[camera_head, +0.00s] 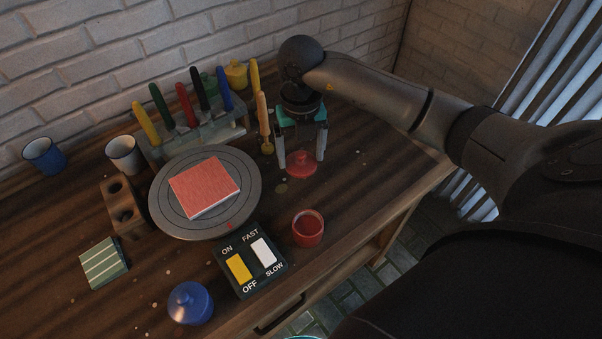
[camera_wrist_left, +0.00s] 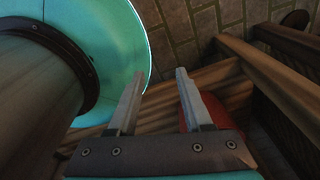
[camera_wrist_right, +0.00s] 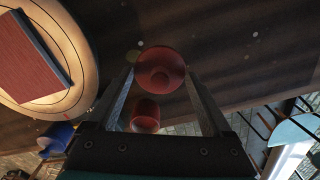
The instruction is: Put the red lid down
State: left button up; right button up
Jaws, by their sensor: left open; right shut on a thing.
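The red lid (camera_head: 301,167) is round with a small knob and shows between the fingertips of my right gripper (camera_head: 301,155). In the right wrist view the lid (camera_wrist_right: 160,68) spans the space between the two fingers, and my right gripper (camera_wrist_right: 159,75) is shut on it. The lid is at or just above the table top; I cannot tell whether it touches. The open red paint jar (camera_head: 308,229) stands in front of it and also shows in the right wrist view (camera_wrist_right: 145,116). My left gripper (camera_wrist_left: 152,98) is open and empty in the left wrist view.
A round turntable (camera_head: 160,208) carries a red square plate (camera_head: 204,187). A switch box (camera_head: 250,262) and a closed blue jar (camera_head: 190,303) are in front. A brush rack (camera_head: 205,140) stands behind. Bare table (camera_head: 375,170) lies right of the lid.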

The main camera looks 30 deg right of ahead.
aim_at(301, 182)
notch_tip(301, 182, down, 2)
jog(key=shift+f, duration=0.25)
notch_tip(301, 182, down, 4)
jog(key=shift+r+b, duration=0.2)
jog(key=shift+b, duration=0.4)
jog(key=shift+f, duration=0.3)
jog(key=o, duration=1.1)
pick_arm(q)
jog(key=shift+w+a+f, duration=0.25)
jog(key=shift+w+f, duration=0.35)
jog(key=shift+f, duration=0.15)
